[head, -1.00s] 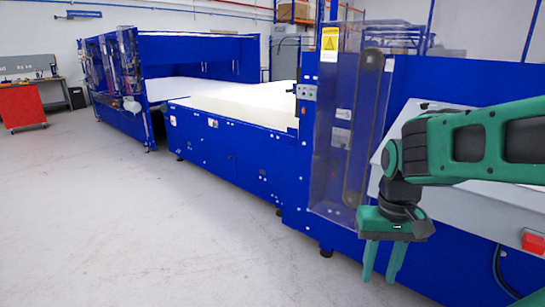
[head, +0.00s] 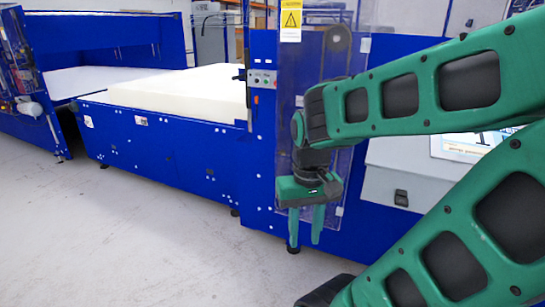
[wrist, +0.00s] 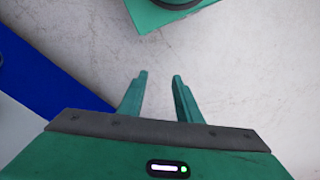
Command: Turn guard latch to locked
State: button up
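The clear guard panel (head: 292,95) stands upright on the blue machine, in the middle of the head view, with a belt and wheel behind it. My arm crosses in front of its lower part. A small dark latch-like fitting (head: 401,198) sits on the grey cabinet to the right; I cannot tell whether it is the guard latch or how it is turned. My gripper (head: 305,240) points down in front of the guard's lower end. In the wrist view my gripper (wrist: 160,75) is open, with nothing between its fingers.
The blue machine (head: 262,165) carries a white foam block (head: 185,88) on its bed to the left. A grey control box (head: 262,79) is on its post. A yellow warning sign (head: 291,20) is above. Bare floor (head: 120,240) lies at the front left.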

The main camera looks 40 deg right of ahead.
jog(key=shift+d, duration=0.15)
jog(key=o, duration=0.4)
jog(key=w+d+f+m+h, duration=0.2)
jog(key=w+d+m+h, duration=0.35)
jog(key=w+d, duration=0.7)
jog(key=m+t+h, duration=0.2)
jog(key=t+h, duration=0.5)
jog(key=h, duration=0.4)
send_near(282, 153)
jog(key=shift+n, duration=0.25)
jog(key=x, duration=0.7)
jog(key=shift+w+d+f, duration=0.25)
jog(key=shift+w+f, duration=0.1)
